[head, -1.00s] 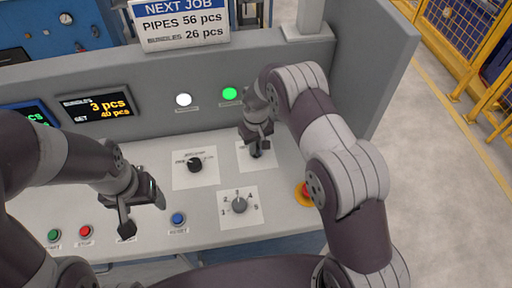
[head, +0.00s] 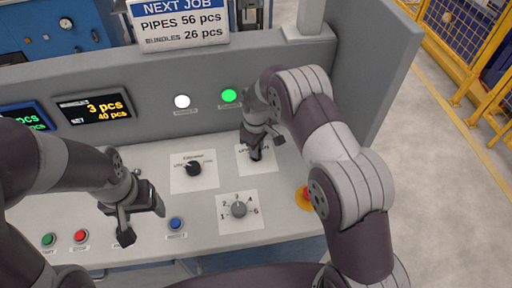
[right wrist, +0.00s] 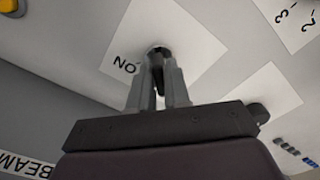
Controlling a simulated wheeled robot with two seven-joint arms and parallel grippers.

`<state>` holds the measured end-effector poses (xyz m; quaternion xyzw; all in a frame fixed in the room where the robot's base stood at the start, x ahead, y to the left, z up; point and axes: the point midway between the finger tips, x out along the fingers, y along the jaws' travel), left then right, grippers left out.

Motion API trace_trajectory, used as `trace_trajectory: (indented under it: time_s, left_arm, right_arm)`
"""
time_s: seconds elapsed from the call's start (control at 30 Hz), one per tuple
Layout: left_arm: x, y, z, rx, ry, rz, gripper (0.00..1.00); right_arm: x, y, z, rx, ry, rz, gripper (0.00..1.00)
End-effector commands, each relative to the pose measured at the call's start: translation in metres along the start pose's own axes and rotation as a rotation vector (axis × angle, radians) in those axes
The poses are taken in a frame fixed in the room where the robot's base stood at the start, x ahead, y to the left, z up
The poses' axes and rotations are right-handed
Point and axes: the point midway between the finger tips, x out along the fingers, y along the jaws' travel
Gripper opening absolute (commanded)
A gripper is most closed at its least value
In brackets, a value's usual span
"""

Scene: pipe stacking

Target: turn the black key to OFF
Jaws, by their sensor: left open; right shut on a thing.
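The black key (head: 256,156) sits on a white label plate at the right of the sloped panel. My right gripper (head: 255,150) reaches down over it and is shut on it. In the right wrist view the two fingers close around the black key (right wrist: 158,56), and the word ON is readable beside them. The rest of the label is hidden or too small to read. My left gripper (head: 143,220) is open and empty above the front left of the panel, well apart from the key.
A black selector knob (head: 193,168) is left of the key. A grey numbered dial (head: 238,209) is in front. A red emergency button (head: 306,197) is at right, partly behind my right arm. Blue (head: 176,223), red (head: 81,236) and green (head: 48,239) buttons line the front.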

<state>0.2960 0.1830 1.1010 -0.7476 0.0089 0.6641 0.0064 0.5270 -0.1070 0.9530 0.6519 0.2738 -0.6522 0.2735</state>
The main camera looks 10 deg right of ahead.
Motion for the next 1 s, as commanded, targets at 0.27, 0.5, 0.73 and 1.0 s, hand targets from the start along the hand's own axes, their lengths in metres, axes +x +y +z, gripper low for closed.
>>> trace_trajectory:
  time_s: [0.27, 0.5, 0.73, 1.0]
  left_arm:
    - [0.0, 0.0, 0.0, 0.0, 0.0, 0.0, 0.74]
    - [0.0, 0.0, 0.0, 0.0, 0.0, 0.0, 0.74]
    - [0.002, 0.0, 0.0, 0.0, 0.0, 0.0, 0.74]
    - [0.021, 0.0, 0.003, 0.0, 0.0, 0.0, 0.74]
  right_arm:
    - [-0.001, 0.001, -0.001, -0.004, 0.002, 0.002, 0.0]
    - [-0.001, 0.0, -0.001, -0.003, 0.002, 0.002, 0.37]
    - [-0.004, 0.001, -0.001, -0.002, 0.003, 0.003, 0.37]
    - [-0.066, 0.001, -0.001, -0.003, 0.005, 0.004, 0.37]
